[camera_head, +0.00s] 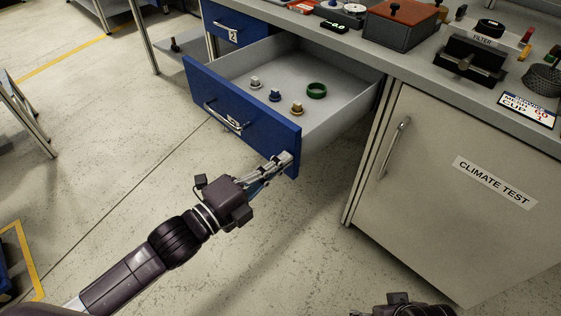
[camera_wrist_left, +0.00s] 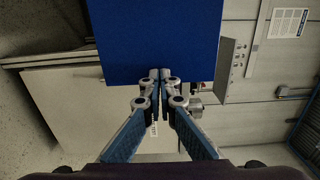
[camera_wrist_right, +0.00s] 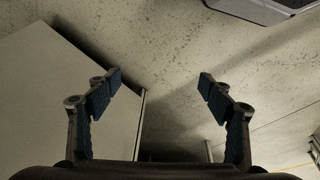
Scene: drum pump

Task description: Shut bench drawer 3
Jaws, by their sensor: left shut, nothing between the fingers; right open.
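Bench drawer 3 (camera_head: 243,118) has a blue front with a bar handle (camera_head: 222,115) and a label, and it stands pulled well out of the bench. Inside lie several small fittings and a green ring (camera_head: 316,90). My left gripper (camera_head: 284,160) is shut and empty, with its fingertips at the right end of the drawer front. In the left wrist view the shut fingertips (camera_wrist_left: 160,75) meet the edge of the blue panel (camera_wrist_left: 160,40); whether they press on it I cannot tell. My right gripper (camera_wrist_right: 160,82) is open and empty, above the floor.
The closed "CLIMATE TEST" cabinet (camera_head: 455,200) with a vertical handle stands right of the drawer. Closed drawer 2 (camera_head: 236,22) is at the upper left. The bench top holds a brown-lidded box (camera_head: 403,22) and a filter unit (camera_head: 470,55).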

